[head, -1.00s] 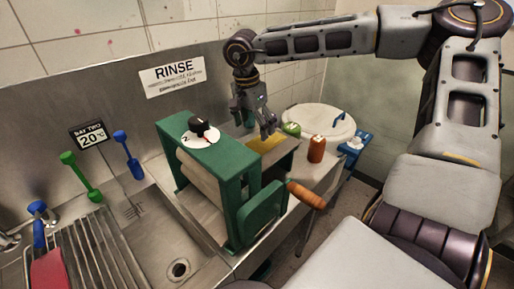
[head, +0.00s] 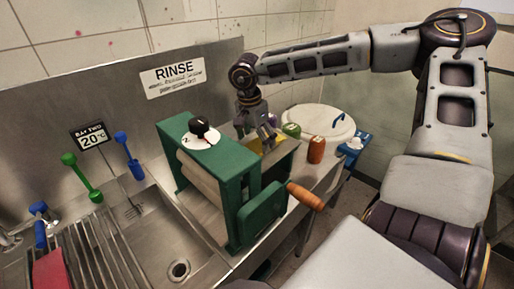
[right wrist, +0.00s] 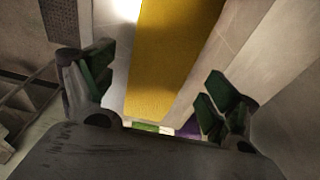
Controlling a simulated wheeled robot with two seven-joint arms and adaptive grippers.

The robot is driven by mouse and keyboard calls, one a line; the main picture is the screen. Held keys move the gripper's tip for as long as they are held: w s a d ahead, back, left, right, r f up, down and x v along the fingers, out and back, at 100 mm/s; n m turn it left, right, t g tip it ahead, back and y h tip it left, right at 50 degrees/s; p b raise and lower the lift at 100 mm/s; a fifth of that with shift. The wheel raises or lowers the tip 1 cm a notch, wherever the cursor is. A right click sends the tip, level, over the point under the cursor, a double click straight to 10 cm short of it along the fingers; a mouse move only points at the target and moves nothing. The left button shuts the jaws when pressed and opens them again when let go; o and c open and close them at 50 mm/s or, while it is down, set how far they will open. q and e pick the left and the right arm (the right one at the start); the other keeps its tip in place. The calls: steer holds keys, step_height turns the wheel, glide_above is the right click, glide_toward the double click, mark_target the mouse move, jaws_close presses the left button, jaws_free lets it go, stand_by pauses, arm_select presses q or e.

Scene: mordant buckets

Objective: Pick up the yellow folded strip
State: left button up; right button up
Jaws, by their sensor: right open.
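The yellow folded strip (head: 256,147) lies behind the green roller press (head: 246,165), partly hidden by my right gripper. In the right wrist view the strip (right wrist: 174,60) is a long flat yellow band running between the fingers. My right gripper (head: 258,138) points down over the strip. In the right wrist view its green-padded fingers (right wrist: 158,95) stand open, one on each side of the strip, with gaps at both sides. I cannot tell exactly how far above the strip the fingertips are. My left gripper is not in view.
The press has a black knob (head: 199,125) and an orange crank handle (head: 306,197). An orange-brown jar (head: 316,150), a green jar (head: 291,130) and a lidded white bucket (head: 322,119) are right of my gripper. The steel sink (head: 150,235) is at left.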

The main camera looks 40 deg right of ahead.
mark_target(256, 146)
steer(key=shift+d+f, duration=0.1)
steer(key=shift+f, duration=0.65)
steer(key=c, duration=1.2)
steer(key=shift+o, duration=0.2)
steer(key=shift+r, duration=0.15)
step_height(256, 146, up, 10)
